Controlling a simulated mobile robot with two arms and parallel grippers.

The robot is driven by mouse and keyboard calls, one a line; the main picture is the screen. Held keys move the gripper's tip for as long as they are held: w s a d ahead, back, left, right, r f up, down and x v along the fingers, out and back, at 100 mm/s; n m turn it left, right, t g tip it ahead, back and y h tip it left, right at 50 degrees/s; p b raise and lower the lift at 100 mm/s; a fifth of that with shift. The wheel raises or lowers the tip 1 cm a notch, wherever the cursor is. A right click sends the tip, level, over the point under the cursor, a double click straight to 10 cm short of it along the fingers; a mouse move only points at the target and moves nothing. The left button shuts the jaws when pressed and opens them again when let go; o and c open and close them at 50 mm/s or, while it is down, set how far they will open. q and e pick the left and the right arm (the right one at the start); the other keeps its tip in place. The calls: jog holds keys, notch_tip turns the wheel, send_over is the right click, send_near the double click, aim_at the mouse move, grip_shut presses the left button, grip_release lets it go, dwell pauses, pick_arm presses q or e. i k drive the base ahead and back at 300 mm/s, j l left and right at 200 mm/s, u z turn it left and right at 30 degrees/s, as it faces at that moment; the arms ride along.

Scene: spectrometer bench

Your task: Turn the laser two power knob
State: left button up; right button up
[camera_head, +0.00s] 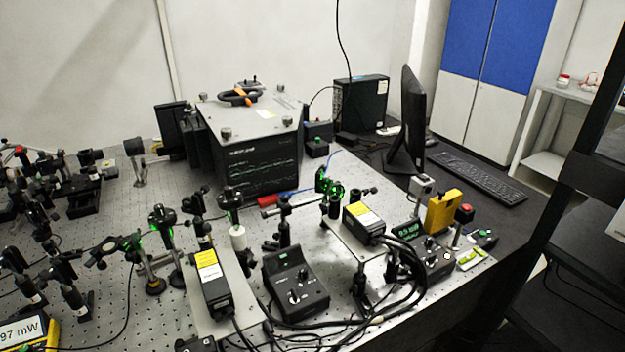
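Two black laser heads with yellow-and-white labels stand on the optical table. One laser head (213,290) is at the front centre-left, the other laser head (364,222) is further back and right on a raised plate. A black control box (297,283) with light-marked knobs (294,297) sits between them. A second, smaller control box (436,262) with a knob sits at the right, partly behind black cables. I cannot read which box belongs to laser two, and the knob settings are too small to tell. Neither of my grippers is in view.
Black cables (408,290) loop around the right control box. A yellow device (442,211) and a red-topped button (464,213) stand behind it. Optics posts crowd the left. A large black instrument (255,165), monitor (410,120) and keyboard (478,176) are at the back.

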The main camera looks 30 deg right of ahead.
aim_at(428, 240)
jog(key=z, duration=1.55)
